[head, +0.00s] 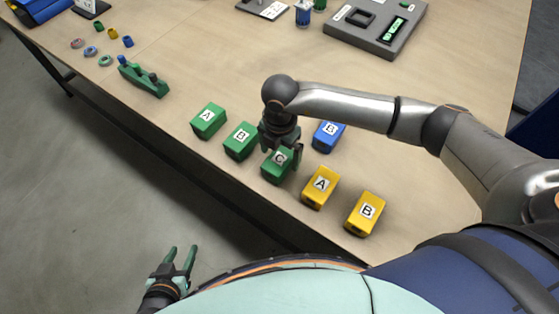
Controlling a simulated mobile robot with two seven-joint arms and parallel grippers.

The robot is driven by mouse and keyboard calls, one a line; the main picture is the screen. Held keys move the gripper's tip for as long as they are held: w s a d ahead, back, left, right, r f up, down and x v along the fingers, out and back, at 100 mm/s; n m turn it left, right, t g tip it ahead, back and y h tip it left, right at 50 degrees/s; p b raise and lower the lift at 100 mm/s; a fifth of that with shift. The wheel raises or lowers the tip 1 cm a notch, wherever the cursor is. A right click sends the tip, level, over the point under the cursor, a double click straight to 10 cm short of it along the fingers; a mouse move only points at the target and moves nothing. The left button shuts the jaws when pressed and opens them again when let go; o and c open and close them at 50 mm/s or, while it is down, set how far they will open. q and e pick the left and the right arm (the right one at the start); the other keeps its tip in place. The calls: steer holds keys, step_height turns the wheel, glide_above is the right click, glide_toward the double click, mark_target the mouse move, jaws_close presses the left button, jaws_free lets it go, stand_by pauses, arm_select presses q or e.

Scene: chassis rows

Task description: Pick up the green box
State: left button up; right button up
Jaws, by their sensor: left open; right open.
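Three green boxes stand in a row near the table's front edge: green box A (209,121), green box B (241,141) and green box C (277,167). My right gripper (284,158) is open, pointing down at green box C. Its fingers overlap the box in the picture and partly hide its top right side; I cannot tell whether they touch it. My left gripper (180,262) is open and empty at the bottom left, over the floor and away from the table.
Yellow box A (320,188) and yellow box B (364,214) stand to the right of green box C. A blue box (328,136) is behind. A green holder (143,79), several small coloured parts and a grey panel (375,27) are farther back.

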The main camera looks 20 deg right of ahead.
mark_target(279, 159)
step_height(279, 159, down, 3)
steer(key=shift+a+f, duration=0.1)
steer(key=shift+f, duration=0.05)
jaws_close()
stand_by(0.9)
